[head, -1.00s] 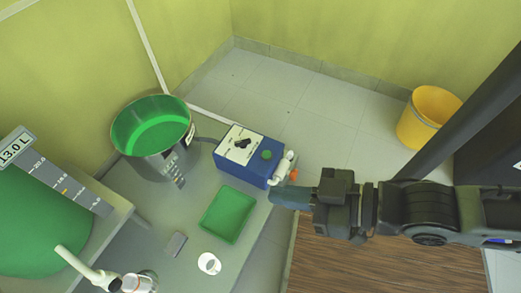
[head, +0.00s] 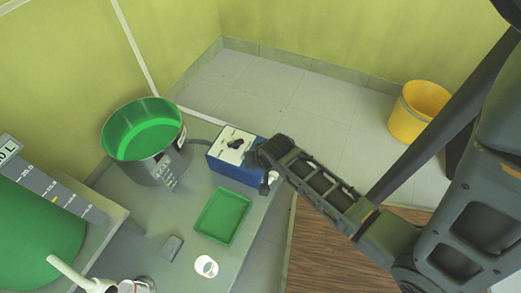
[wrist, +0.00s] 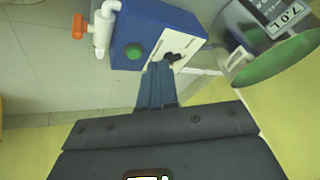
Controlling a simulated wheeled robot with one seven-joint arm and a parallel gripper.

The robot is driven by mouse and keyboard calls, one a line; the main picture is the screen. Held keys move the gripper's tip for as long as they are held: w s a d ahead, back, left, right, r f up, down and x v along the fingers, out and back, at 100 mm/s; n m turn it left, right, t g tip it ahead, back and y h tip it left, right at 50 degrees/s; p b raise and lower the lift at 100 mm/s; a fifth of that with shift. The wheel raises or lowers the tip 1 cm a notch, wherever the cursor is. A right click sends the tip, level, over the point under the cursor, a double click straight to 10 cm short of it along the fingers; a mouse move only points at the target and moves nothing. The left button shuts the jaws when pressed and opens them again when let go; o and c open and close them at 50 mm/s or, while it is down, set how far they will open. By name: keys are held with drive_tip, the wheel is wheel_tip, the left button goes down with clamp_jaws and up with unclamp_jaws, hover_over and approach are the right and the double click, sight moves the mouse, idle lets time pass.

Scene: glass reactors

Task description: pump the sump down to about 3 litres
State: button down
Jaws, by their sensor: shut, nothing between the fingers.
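The sump looks to be the metal bucket (head: 144,140) of green liquid on the grey bench; in the wrist view a bucket (wrist: 275,55) carries a "7.0 L" display (wrist: 288,17). The blue pump box (head: 236,161) stands right of it, with a white panel and a black knob (head: 236,144), also in the wrist view (wrist: 173,57). A green button (wrist: 133,51) shows there but is hidden by my arm in the head view. My gripper (wrist: 158,68) is shut and empty, its tips close to the knob over the box's edge; I cannot tell if they touch.
A green tray (head: 222,216), a white cup (head: 206,266) and a small grey block (head: 172,248) lie on the bench. A green vessel with a level scale (head: 60,192) stands at left. White pipe fittings (wrist: 103,28) stick out of the pump's side. A yellow bin (head: 418,112) stands on the floor.

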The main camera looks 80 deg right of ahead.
drive_tip(key=d+m+g+y, duration=0.3)
drive_tip(key=d+m, duration=0.4)
drive_tip(key=d, duration=0.6)
drive_tip(key=shift+w+f, duration=0.25)
drive_tip(key=shift+f, duration=0.1)
drive_tip(key=f+b, duration=0.2)
drive_tip(key=f, duration=0.2)
drive_tip(key=f+b, duration=0.2)
drive_tip(key=f, duration=0.3)
drive_tip(key=d+f+b, duration=0.1)
drive_tip(key=f+b, duration=0.2)
drive_tip(key=f, duration=0.2)
drive_tip(key=shift+w+d, duration=0.1)
drive_tip(key=shift+w, duration=0.25)
